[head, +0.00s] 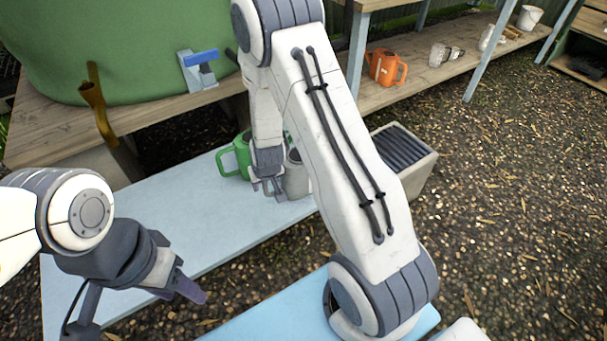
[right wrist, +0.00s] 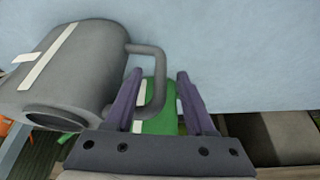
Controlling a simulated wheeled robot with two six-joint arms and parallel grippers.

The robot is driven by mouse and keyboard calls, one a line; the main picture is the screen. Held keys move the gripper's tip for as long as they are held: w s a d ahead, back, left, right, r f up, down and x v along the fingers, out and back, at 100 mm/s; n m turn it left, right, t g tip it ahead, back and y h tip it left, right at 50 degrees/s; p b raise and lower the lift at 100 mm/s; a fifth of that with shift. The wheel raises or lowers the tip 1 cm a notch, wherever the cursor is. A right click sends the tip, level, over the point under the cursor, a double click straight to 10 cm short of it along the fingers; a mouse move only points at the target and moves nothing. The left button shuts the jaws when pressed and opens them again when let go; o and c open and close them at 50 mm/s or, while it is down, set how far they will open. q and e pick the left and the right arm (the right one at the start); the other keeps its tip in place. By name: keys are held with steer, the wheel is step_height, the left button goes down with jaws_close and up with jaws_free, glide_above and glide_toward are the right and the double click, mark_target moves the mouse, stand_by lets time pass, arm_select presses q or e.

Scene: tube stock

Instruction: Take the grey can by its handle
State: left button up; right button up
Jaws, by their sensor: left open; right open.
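The grey can (head: 296,180) stands on the light blue bench (head: 180,215), partly hidden behind my right arm. In the right wrist view the can (right wrist: 70,78) fills the left side, with white stripes. Its grey loop handle (right wrist: 161,75) points right. My right gripper (head: 268,189) is open beside the can on its handle side. In the right wrist view, the handle's outer bar appears between the two purple fingers of this gripper (right wrist: 158,74), without visible grip. The left finger overlaps the handle's lower part. My left gripper (head: 190,291) is open at the lower left, away from the can.
A green can (head: 241,157) stands close to the left of my right gripper; it shows between the fingers in the right wrist view (right wrist: 161,122). An orange can (head: 383,68) is on the rear shelf.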

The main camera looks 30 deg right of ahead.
steer(key=shift+x, duration=1.05)
jaws_close()
steer(key=shift+r, duration=0.1)
stand_by(0.4)
